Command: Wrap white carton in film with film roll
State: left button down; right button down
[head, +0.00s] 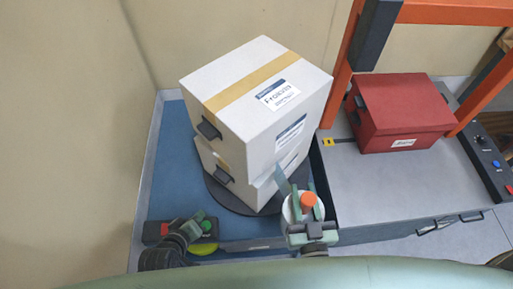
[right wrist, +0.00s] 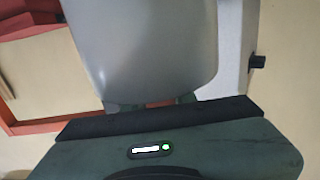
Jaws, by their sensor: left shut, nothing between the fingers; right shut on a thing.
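Two white cartons are stacked on a dark round turntable (head: 228,197). The upper white carton (head: 235,108) has a tan tape strip and labels; the lower white carton (head: 237,184) sits slightly askew beneath it. My right gripper (head: 306,212) is shut on the film roll (head: 291,213), which is pale with an orange end, at the stack's front right. A grey translucent strip of film (head: 281,181) runs from the roll to the lower carton. In the right wrist view the film roll (right wrist: 145,45) appears large and grey. My left gripper (head: 193,229) is shut and empty beside a control box.
The control box (head: 154,232) has a red and a green button, with a yellow-green disc (head: 203,248) nearby. A red box (head: 397,117) stands on the grey bench at right, under an orange frame (head: 340,85). Blue floor (head: 168,165) is clear left of the stack.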

aim_at(206, 225)
dwell(0.8)
pick_arm(q)
jog(key=shift+r, duration=0.4)
jog(key=shift+f, duration=4.4)
jog(key=shift+f, duration=0.15)
jog(key=shift+f, duration=0.25)
